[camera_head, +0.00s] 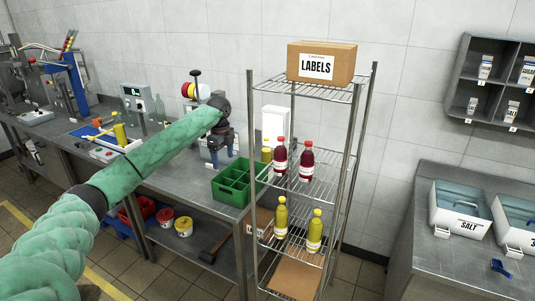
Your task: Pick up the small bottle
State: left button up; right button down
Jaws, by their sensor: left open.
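My left arm reaches in a green sleeve from the lower left over the bench. Its gripper (217,158) points down above the steel bench (185,185), just behind the green crate; it is open, and nothing shows between its fingers. Two red bottles (306,161) with white labels stand upright on the middle shelf of the wire rack, with a yellow bottle (266,152) to their left. Two more yellow bottles (315,232) stand upright on the shelf below. I cannot tell which bottle is the small one. My right gripper is out of view.
The wire rack (252,120) carries a LABELS box (321,65) on top. A green divided crate (232,190) sits at the bench's right end. A SALT container (460,210) stands on the right counter. Wall cubbies (455,80) hang at the upper right.

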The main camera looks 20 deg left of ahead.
aim_at(266, 149)
jog(key=i, duration=1.4)
